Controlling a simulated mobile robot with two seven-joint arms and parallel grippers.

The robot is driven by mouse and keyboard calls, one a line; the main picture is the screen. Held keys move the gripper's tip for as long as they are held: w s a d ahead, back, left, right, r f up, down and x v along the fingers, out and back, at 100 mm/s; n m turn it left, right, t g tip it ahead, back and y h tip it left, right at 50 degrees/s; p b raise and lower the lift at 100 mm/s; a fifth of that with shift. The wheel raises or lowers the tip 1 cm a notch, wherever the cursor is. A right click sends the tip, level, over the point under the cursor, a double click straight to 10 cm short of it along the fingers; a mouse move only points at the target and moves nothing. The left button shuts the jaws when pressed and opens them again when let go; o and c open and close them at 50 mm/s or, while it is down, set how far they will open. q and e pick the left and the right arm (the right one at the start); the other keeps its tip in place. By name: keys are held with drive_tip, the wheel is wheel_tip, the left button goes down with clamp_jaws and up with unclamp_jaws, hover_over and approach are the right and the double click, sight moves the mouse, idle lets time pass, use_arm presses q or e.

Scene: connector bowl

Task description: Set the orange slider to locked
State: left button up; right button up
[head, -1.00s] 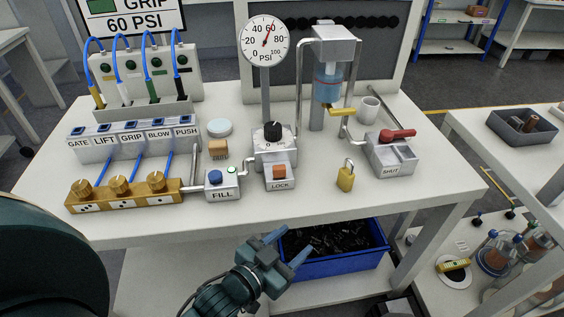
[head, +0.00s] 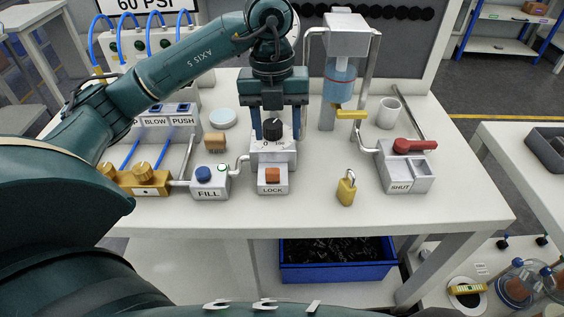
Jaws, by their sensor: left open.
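The orange slider (head: 272,174) is a small orange block on the grey LOCK housing (head: 272,189), just above the LOCK label. Whether it stands at the locked end I cannot tell. The slider is clear of the fingers. The gauge behind is mostly hidden by my left arm. My right gripper is not in view.
The FILL button box (head: 209,184) stands left of the slider. A brass padlock (head: 346,188) and the SHUT valve with a red handle (head: 413,147) stand to the right. A blue bin (head: 337,272) is below the white table (head: 320,216).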

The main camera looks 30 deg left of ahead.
sight(273, 170)
use_arm(q)
drive_tip(key=shift+y, duration=0.4)
drive_tip(key=f, duration=0.4)
drive_tip(key=a+f, duration=0.1)
drive_tip(key=f, duration=0.7)
drive_tip(key=shift+w+a+f, duration=0.15)
drive_tip(key=shift+w+a, duration=0.05)
drive_tip(key=shift+a, duration=0.05)
drive_tip(key=shift+n, duration=0.3)
clamp_jaws()
